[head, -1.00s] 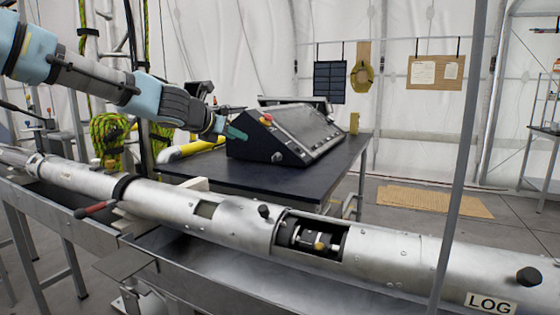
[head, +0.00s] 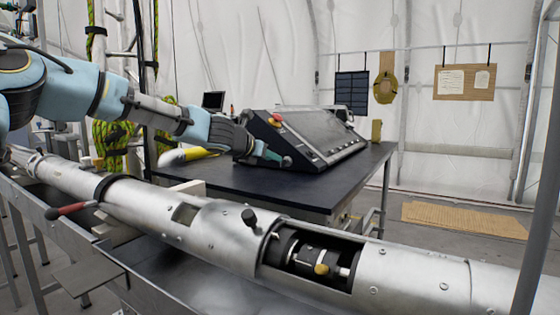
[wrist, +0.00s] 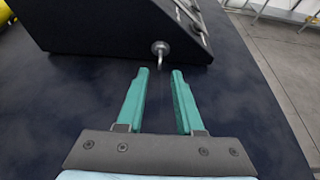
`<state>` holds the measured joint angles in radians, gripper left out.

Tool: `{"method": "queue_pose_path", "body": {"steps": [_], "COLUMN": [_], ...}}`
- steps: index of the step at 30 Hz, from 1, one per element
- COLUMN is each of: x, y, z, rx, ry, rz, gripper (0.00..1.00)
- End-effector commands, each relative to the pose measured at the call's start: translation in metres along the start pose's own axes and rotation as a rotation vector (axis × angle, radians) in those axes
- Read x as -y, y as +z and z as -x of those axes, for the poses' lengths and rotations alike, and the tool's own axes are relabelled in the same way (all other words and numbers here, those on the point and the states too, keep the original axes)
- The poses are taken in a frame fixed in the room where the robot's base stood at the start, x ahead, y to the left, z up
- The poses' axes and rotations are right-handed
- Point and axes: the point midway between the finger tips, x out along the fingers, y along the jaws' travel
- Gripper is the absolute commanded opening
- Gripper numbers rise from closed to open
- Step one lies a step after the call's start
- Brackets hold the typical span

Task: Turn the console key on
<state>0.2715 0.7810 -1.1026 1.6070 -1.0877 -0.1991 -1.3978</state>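The console (head: 312,138) is a dark sloped panel box on the dark table, with a red and yellow button (head: 276,120) near its upper left corner. In the wrist view, a small metal key (wrist: 160,49) sticks out of the console's dark side wall (wrist: 110,28). My gripper (wrist: 161,72) has two green fingers, parted, with a clear gap and nothing between them. The key lies just beyond the fingertips, roughly in line with the gap, and does not appear to be touched. In the head view my gripper (head: 277,158) is at the console's near side, low over the table.
The dark table (head: 300,190) has bare top around the console. A long silver tube (head: 210,225) with an open window lies in a metal trough in front of the table. A yellow object (head: 186,156) lies behind my arm. A grey pole (head: 537,200) stands at right.

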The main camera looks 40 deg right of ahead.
Motion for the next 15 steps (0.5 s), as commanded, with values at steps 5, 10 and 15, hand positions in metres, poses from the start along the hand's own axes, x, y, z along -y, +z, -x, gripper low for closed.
{"method": "queue_pose_path", "body": {"steps": [5, 10, 15], "x": [0.002, 0.001, 0.0], "y": [0.001, 0.001, 0.0], "z": [-0.032, -0.051, -0.059], "rx": [-0.001, 0.0, -0.001], "ry": [-0.003, -0.001, 0.0], "rz": [0.001, 0.001, -0.001], "gripper": [0.35, 0.35, 0.35]}}
